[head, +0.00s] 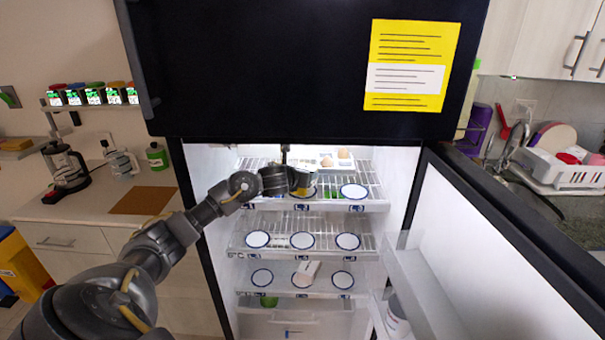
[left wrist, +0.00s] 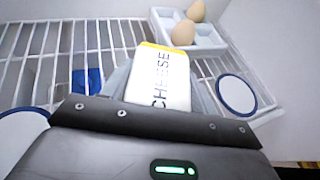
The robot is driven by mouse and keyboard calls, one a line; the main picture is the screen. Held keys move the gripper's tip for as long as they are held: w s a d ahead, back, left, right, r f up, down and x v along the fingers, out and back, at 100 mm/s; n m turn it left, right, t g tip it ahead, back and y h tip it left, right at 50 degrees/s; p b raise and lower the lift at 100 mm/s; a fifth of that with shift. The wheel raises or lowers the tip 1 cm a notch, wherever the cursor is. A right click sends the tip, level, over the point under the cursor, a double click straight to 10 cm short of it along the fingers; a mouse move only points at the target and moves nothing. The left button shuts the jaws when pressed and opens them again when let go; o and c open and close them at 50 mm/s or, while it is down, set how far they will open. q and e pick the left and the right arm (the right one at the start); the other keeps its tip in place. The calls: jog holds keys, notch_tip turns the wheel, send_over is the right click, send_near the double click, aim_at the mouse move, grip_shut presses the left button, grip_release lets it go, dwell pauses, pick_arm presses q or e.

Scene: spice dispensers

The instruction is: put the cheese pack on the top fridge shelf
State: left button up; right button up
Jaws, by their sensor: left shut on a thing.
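The cheese pack (left wrist: 160,82), white with a yellow edge and the word CHEESE, is between the grey fingers of my left gripper (left wrist: 163,85). In the head view my left gripper (head: 303,182) reaches into the open fridge at the top wire shelf (head: 374,179); the pack is mostly hidden there by the gripper. The wrist view shows the pack over the shelf's wires; I cannot tell whether it touches them. A blue-rimmed white disc (head: 354,191) lies at the shelf's right front. My right gripper is not in view.
An egg tray (left wrist: 190,32) with eggs stands at the back of the top shelf. Lower shelves carry more discs (head: 302,240) and a whitish pack (head: 306,271). The open fridge door (head: 480,270) stands at the right, and the black upper door (head: 270,70) is above.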

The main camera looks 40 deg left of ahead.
pick_arm(q)
jog(key=shift+f, duration=0.1)
jog(key=o, duration=1.1)
jog(key=shift+o, duration=0.2)
jog(key=shift+s+r, duration=0.1)
jog(key=shift+r, duration=0.1)
jog(key=v, duration=0.7)
jog(key=shift+s+d, duration=0.1)
jog(key=shift+s, duration=0.05)
